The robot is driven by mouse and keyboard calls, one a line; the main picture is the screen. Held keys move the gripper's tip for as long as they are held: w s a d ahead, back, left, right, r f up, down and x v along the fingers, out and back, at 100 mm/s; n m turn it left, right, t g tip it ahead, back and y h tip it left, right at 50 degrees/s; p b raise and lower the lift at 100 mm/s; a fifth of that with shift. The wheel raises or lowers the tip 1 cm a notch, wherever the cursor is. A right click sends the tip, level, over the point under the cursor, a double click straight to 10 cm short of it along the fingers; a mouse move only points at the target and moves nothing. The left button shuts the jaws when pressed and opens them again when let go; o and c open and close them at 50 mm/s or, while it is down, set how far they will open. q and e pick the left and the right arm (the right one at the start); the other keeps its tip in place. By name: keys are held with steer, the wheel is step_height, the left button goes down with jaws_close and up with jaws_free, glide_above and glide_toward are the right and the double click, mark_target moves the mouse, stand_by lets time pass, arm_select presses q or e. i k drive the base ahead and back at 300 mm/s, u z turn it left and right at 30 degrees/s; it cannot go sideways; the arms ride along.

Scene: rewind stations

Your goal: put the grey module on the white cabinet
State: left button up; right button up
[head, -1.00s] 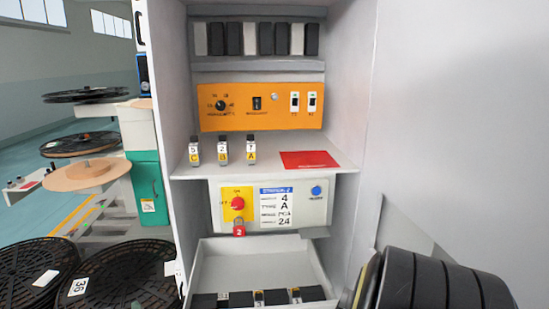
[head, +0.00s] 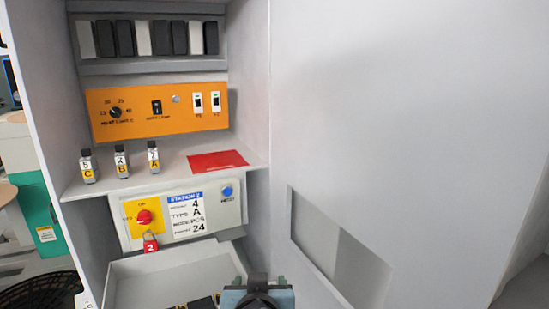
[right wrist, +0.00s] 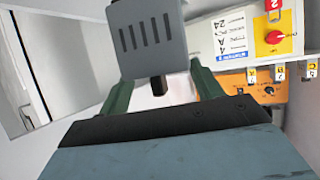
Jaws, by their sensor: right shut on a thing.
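The grey module (right wrist: 148,38) is a flat grey block with a row of dark slots, seen in the right wrist view. My right gripper (right wrist: 160,72) is shut on it, with a green finger on either side. The gripper also shows at the bottom edge of the head view (head: 258,292), in front of the cabinet's lower tray; the module is hard to make out there. The white cabinet (head: 30,60) stands open in front of me, with its pale side wall on the left. My left gripper is not in view.
An upper rack (head: 150,67) holds several dark and pale modules. Below are an orange panel (head: 140,122), a shelf with three tagged pieces (head: 121,162) and a red card (head: 218,161), a control panel with a red knob (head: 145,217), and an open tray (head: 150,270).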

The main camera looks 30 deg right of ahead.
mark_target(216, 159)
steer(key=z, duration=0.1)
steer(key=i, duration=0.9)
